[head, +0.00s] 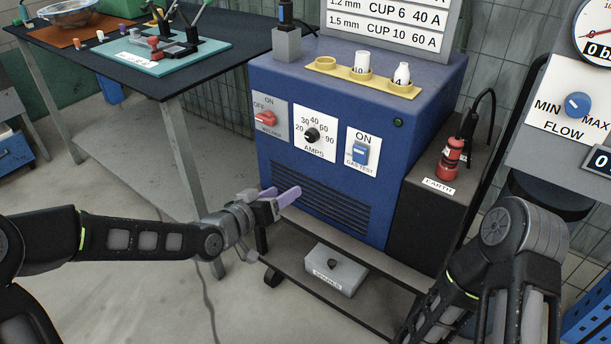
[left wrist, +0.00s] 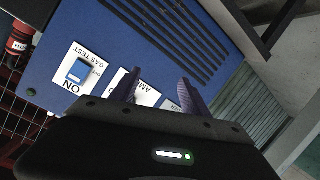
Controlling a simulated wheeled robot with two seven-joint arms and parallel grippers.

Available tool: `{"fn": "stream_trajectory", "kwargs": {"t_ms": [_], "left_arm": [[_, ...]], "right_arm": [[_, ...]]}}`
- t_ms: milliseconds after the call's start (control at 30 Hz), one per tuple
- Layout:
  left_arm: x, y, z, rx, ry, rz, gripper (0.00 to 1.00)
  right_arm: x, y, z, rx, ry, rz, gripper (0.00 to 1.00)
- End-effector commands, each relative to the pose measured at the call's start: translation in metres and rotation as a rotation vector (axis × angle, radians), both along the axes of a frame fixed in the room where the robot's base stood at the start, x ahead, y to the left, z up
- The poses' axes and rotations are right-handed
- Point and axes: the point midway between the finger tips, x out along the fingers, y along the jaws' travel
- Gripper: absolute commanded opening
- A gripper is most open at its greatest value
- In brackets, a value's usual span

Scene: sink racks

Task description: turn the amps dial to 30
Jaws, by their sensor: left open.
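The amps dial (head: 311,135) is a black knob on a white plate marked from 20 to 90, on the front of the blue welder (head: 415,130). The direction of its pointer is too small to tell. My left gripper (head: 285,197), with purple fingers, is open and empty, in front of the welder's vent slots and below the dial, apart from it. In the left wrist view the amps plate (left wrist: 124,86) shows partly between and beside the open fingers (left wrist: 158,88), and the knob is mostly hidden. My right arm comes in at the lower right, and its gripper is not seen.
A red switch (head: 265,118) is left of the dial, and a blue gas test switch (head: 360,152) is right of it. A yellow cup rack (head: 340,72) sits on top. A grey spares box (head: 334,270) lies on the shelf below. A dark worktable (head: 110,60) stands left.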

Motion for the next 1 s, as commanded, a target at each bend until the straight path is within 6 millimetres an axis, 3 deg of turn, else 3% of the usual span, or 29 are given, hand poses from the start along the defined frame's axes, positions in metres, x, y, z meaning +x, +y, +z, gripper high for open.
{"fn": "stream_trajectory", "kwargs": {"t_ms": [33, 100, 200, 300, 667, 1000], "left_arm": [[0.011, 0.001, 0.005, 0.007, -0.087, -0.009, 0.54], [0.02, -0.002, 0.034, 0.018, -0.194, -0.029, 0.54], [0.025, -0.009, 0.072, 0.028, -0.315, -0.057, 0.54], [0.026, -0.013, 0.092, 0.033, -0.367, -0.074, 0.54], [0.027, -0.015, 0.092, 0.031, -0.367, -0.076, 0.54], [0.061, -0.04, 0.09, 0.029, -0.366, -0.076, 0.54]], "right_arm": [[0.001, -0.001, -0.028, -0.001, -0.004, -0.001, 0.53], [0.003, -0.001, -0.039, -0.001, -0.007, -0.001, 0.53], [0.004, -0.001, -0.046, -0.001, -0.01, -0.002, 0.53], [0.004, -0.002, -0.043, -0.001, -0.011, -0.002, 0.53], [0.004, -0.002, -0.043, -0.001, -0.011, -0.002, 0.53], [0.006, -0.004, -0.054, -0.006, -0.014, -0.008, 0.53]]}}
